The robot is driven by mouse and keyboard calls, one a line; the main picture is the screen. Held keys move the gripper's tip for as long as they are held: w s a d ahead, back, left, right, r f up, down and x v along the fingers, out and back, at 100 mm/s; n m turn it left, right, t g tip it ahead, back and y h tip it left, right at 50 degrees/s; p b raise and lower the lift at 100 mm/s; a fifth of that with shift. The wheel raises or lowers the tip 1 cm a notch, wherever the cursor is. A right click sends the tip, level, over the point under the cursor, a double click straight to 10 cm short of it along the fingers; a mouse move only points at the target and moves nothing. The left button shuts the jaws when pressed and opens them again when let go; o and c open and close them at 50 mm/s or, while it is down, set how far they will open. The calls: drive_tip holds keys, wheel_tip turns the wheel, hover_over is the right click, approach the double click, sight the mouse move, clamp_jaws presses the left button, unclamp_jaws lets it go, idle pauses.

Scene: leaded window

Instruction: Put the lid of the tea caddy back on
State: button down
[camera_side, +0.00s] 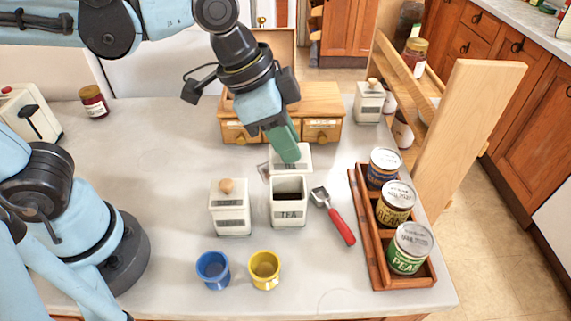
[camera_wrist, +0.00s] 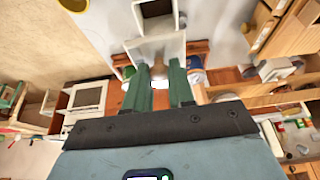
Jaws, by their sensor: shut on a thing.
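The tea caddy (camera_side: 289,214) is a white square canister marked TEA, standing open on the counter with a dark inside. Its open mouth also shows at the top of the wrist view (camera_wrist: 158,9). The white lid (camera_side: 303,161) is marked TEA and is in the air just behind and above the caddy, apart from its rim. My gripper (camera_side: 290,156) points down and is shut on the lid's knob, which the fingers hide in the side view. In the wrist view the lid (camera_wrist: 150,48) lies just beyond the fingertips (camera_wrist: 161,68), with the knob between them.
A lidded canister (camera_side: 230,212) stands close left of the caddy, and a red-handled scoop (camera_side: 336,218) lies right. Blue (camera_side: 212,270) and yellow (camera_side: 264,270) cups are in front. A tray (camera_side: 404,279) of cans is right; a drawer box (camera_side: 322,104) is behind.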

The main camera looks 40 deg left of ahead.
sight(278, 159)
drive_tip(key=shift+a+f, duration=0.2)
drive_tip(key=shift+f, duration=2.95)
drive_tip(key=shift+f, duration=0.15)
drive_tip(key=shift+c, duration=2)
unclamp_jaws()
drive_tip(key=shift+r, duration=3.5)
